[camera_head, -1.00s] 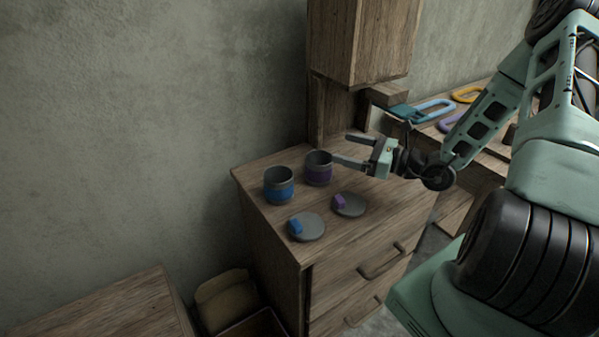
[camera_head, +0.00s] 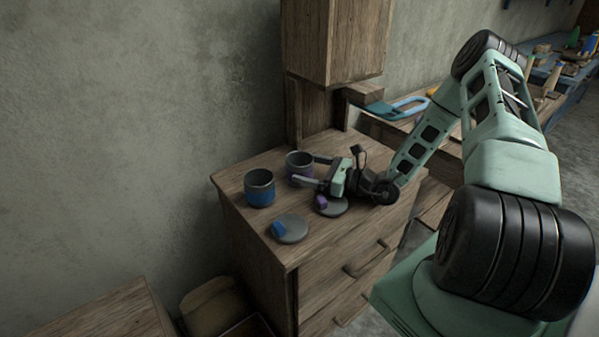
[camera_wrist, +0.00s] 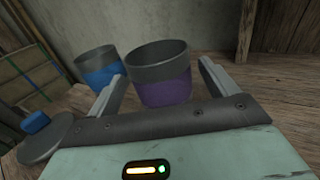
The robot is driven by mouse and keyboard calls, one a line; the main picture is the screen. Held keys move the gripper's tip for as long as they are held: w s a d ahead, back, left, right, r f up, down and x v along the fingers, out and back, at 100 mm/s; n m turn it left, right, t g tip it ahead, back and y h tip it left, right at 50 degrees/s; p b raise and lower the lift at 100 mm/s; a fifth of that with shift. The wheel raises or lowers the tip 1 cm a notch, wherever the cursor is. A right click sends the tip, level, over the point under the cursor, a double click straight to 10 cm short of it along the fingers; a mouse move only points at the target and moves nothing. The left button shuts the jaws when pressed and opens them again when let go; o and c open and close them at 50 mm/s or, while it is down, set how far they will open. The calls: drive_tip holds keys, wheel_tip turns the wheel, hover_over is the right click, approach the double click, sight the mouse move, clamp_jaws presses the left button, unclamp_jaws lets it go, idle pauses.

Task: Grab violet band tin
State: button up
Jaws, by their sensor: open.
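The violet band tin (camera_head: 298,165) is a grey open-topped cup with a violet band, standing upright on the wooden drawer cabinet (camera_head: 340,246). In the wrist view the tin (camera_wrist: 163,82) stands between and a little beyond the two fingers of my open gripper (camera_wrist: 166,85). In the head view my gripper (camera_head: 306,171) is low over the cabinet top, its fingers reaching to either side of the tin and partly hiding it. I cannot tell whether a finger touches the tin.
A blue band tin (camera_head: 259,189) stands just left of the violet one. A grey lid with a blue knob (camera_head: 291,229) and one with a violet knob (camera_head: 331,206) lie in front. A wooden post and box (camera_head: 335,40) rise behind. An open box (camera_head: 215,305) sits below left.

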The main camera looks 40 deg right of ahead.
drive_tip(key=shift+x, duration=1.05)
drive_tip(key=c, duration=1.1)
drive_tip(key=shift+r, duration=0.1)
